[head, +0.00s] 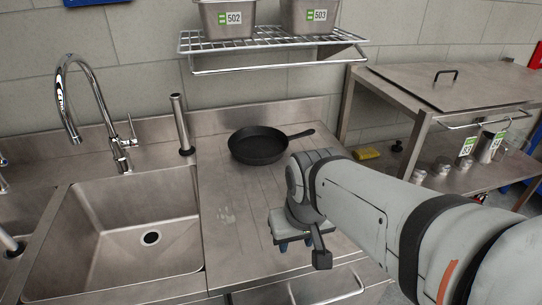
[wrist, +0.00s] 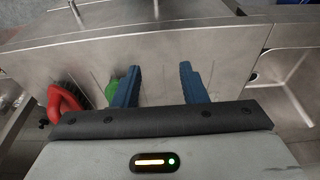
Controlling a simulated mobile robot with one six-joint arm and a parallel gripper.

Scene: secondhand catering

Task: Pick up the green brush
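A small green thing (wrist: 110,91), perhaps the green brush, shows in the wrist view just left of my left finger and partly hidden by it. Its full shape cannot be told. In the head view no green brush shows; my arm covers part of the counter. My gripper (wrist: 159,70) has its two blue fingers apart with only bare steel between them. In the head view my gripper (head: 295,245) is low over the front part of the drainboard, partly hidden by my wrist.
A black frying pan (head: 258,146) lies on the steel counter (head: 225,240) behind my gripper. A sink (head: 140,225) with a tall tap (head: 75,100) is at left. A wire shelf (head: 265,42) hangs above. A red curved thing (wrist: 62,103) is at left in the wrist view.

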